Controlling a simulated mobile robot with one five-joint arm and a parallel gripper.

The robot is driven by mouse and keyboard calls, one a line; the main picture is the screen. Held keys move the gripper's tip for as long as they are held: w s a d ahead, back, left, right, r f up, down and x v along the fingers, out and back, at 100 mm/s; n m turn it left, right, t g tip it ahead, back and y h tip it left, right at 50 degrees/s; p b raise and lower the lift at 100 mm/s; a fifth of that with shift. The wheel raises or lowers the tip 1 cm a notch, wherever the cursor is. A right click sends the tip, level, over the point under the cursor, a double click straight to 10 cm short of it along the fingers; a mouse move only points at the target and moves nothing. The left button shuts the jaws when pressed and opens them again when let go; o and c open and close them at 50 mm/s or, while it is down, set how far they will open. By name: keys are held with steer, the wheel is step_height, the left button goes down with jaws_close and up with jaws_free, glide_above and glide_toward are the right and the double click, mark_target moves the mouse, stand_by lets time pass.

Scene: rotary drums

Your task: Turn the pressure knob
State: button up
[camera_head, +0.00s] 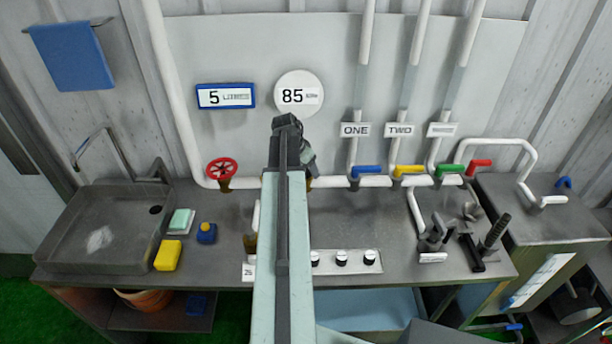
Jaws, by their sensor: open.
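My arm reaches up the middle of the picture over the bench. My gripper (290,140) is at its far end, in front of the wall pipe and just below the round gauge sign (298,95) reading 85. The jaws are open and nothing shows between them. A strip on the bench front holds several small white knobs (342,258) to the right of my arm; its left part is hidden behind the arm. A red handwheel (221,170) sits on the pipe to the left. No readable label shows which one is the pressure knob.
Blue (367,170), yellow (409,170) and green (451,170) valve levers sit on the pipe at right. A sink (100,230) with a tap, a yellow sponge (168,255) and a blue item (207,233) are at left. A vise-like tool (486,240) stands at right.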

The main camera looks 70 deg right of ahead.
steer(key=shift+r, duration=0.1)
steer(key=shift+c, duration=0.2)
steer(key=c, duration=1.3)
steer(key=shift+m+g, duration=0.4)
steer(key=shift+m, duration=0.8)
steer(key=o, duration=1.3)
steer(key=shift+o, duration=0.2)
